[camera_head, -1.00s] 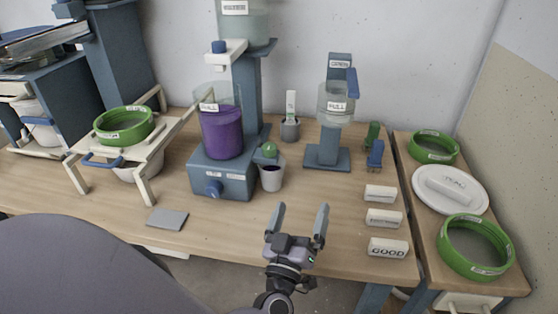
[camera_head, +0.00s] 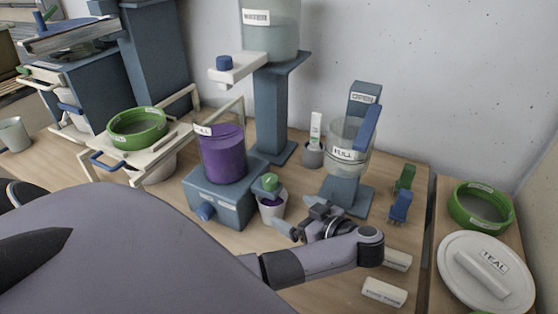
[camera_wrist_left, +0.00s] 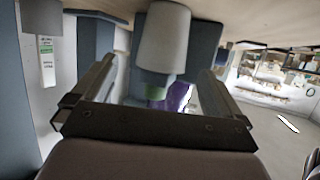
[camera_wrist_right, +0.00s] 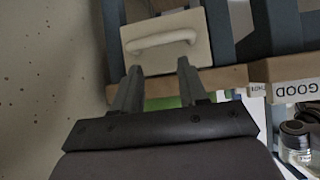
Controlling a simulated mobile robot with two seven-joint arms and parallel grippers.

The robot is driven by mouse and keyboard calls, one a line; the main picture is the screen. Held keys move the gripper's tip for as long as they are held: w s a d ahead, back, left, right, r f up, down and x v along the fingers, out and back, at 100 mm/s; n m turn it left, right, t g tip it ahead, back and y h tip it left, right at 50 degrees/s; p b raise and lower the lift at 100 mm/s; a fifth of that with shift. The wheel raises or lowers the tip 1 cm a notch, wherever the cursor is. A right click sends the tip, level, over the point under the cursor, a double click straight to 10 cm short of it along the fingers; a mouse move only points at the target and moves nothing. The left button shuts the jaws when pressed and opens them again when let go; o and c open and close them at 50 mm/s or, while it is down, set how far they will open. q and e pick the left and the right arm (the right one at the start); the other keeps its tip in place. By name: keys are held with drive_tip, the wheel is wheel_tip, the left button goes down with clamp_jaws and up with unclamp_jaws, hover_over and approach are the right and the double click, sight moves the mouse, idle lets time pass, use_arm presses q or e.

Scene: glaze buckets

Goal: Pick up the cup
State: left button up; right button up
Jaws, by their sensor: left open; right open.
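The cup (camera_head: 271,208) is a small pale cup standing on the table below the green tap knob of the purple-filled container. Something dark purple shows at its mouth. My left gripper (camera_head: 297,216) is open just right of the cup, with its fingers pointing left towards it. In the left wrist view the cup (camera_wrist_left: 163,42) appears upside down, between and beyond the open fingers (camera_wrist_left: 158,75); I see no contact. My right gripper (camera_wrist_right: 158,74) is open and empty, facing a white panel with a handle. It is not in the head view.
The purple container on its blue base (camera_head: 222,205) is left of the cup. The blue stand with a clear jar (camera_head: 349,146) is right behind the gripper. A small grey pot (camera_head: 313,154) stands behind. White labelled blocks (camera_head: 384,292) lie at front right.

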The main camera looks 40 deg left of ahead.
sight(281, 208)
use_arm(q)
drive_tip(key=shift+x, duration=0.95)
drive_tip(key=shift+s+f+x, duration=0.1)
drive_tip(key=shift+f+x, duration=0.05)
drive_tip(key=shift+x, duration=1.1)
drive_tip(key=shift+s+f+x, duration=0.1)
drive_tip(key=shift+x, duration=1.2)
drive_tip(key=shift+d, duration=0.15)
drive_tip(key=shift+c, duration=0.3)
drive_tip(key=c, duration=1)
drive_tip(key=shift+c, duration=0.6)
drive_tip(key=shift+r, duration=0.1)
